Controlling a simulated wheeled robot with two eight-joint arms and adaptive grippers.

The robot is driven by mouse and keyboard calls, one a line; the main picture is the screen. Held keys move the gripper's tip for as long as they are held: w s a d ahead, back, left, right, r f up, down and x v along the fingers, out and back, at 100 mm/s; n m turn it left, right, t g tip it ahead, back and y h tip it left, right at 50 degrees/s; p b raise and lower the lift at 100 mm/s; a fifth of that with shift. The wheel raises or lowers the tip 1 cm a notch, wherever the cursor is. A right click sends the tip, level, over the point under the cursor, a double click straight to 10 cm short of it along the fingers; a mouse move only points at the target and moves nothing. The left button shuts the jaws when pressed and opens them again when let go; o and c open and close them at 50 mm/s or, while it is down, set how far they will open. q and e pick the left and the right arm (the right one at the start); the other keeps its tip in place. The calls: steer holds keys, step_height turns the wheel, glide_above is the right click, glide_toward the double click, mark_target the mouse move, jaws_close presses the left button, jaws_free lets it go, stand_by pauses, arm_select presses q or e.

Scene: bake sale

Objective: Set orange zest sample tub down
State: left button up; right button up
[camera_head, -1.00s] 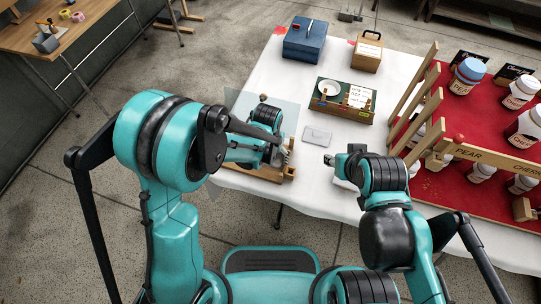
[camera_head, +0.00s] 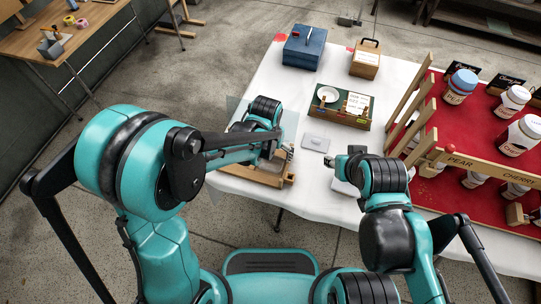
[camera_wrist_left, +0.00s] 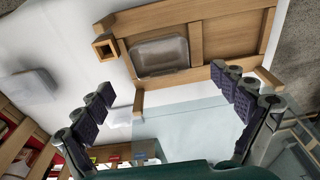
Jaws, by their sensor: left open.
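A clear, shallow rectangular tub (camera_wrist_left: 160,57) sits in a section of a wooden rack (camera_wrist_left: 207,17) in the left wrist view. I see no label on it, so I cannot tell that it is the orange zest tub. My left gripper (camera_wrist_left: 164,84) is open, its fingers wide apart with nothing between them, and the tub lies beyond the fingertips. In the head view my left gripper (camera_head: 284,157) is over the wooden rack (camera_head: 260,176) at the table's front left, partly hidden by my arm. My right gripper (camera_head: 333,161) is near the table's front edge; its fingers are unclear.
A clear upright pane (camera_head: 234,106) stands by the rack. A red jar display (camera_head: 436,192) fills the right.

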arm_select(q)
steer(key=r, duration=0.3)
steer(key=r+p, duration=0.1)
steer(key=shift+s+a+r, duration=0.15)
steer(key=shift+s+r, duration=0.15)
steer(key=shift+r, duration=0.1)
steer(key=s+a+r+n+t, duration=0.1)
steer(key=s+a+r+t, duration=0.2)
steer(key=s+a+r, duration=0.2)
steer(key=s+a+r+n+t, duration=0.2)
steer(key=s+a+r, duration=0.3)
steer(key=a, duration=0.7)
step_height(320, 180, up, 2)
steer(key=shift+s+r+n+t, duration=0.1)
steer(key=shift+s+n+t, duration=0.2)
steer(key=shift+s+t, duration=0.1)
